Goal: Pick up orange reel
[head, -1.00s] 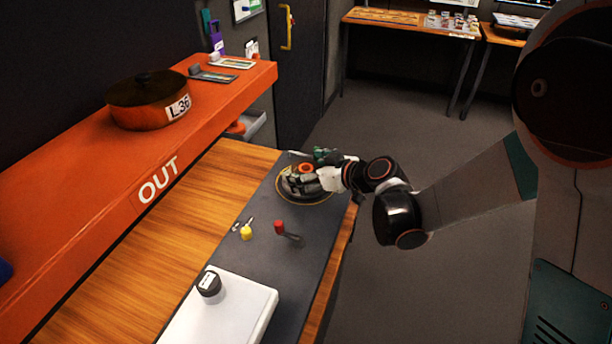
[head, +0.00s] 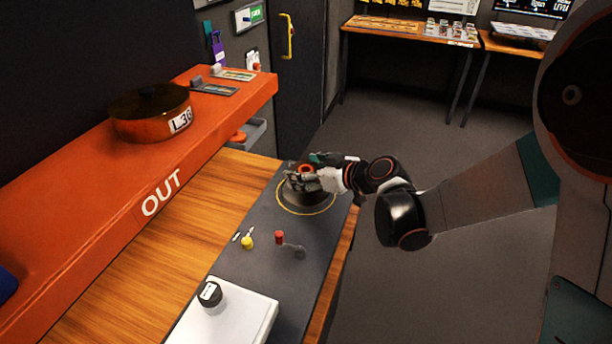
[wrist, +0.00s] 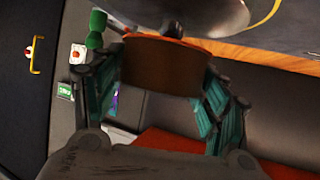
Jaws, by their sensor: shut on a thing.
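The orange reel (head: 307,169) is at my gripper (head: 308,178) in the head view, small and partly covered by the fingers. In the wrist view the reel (wrist: 165,65) is a brown-orange band between the two teal-padded fingers of my gripper (wrist: 160,80). The fingers are shut on it. My gripper holds it above the dark round trackball area, whose yellow ring (head: 306,213) shows on the grey panel. A grey rounded surface (wrist: 195,12) is close to the reel in the wrist view.
A red knob (head: 279,237) and a yellow knob (head: 247,243) stand on the grey panel (head: 262,268). A white box (head: 240,318) with a black knob (head: 210,293) is nearer. An orange shelf (head: 80,222) bears a large orange pot-like object (head: 135,128) at left.

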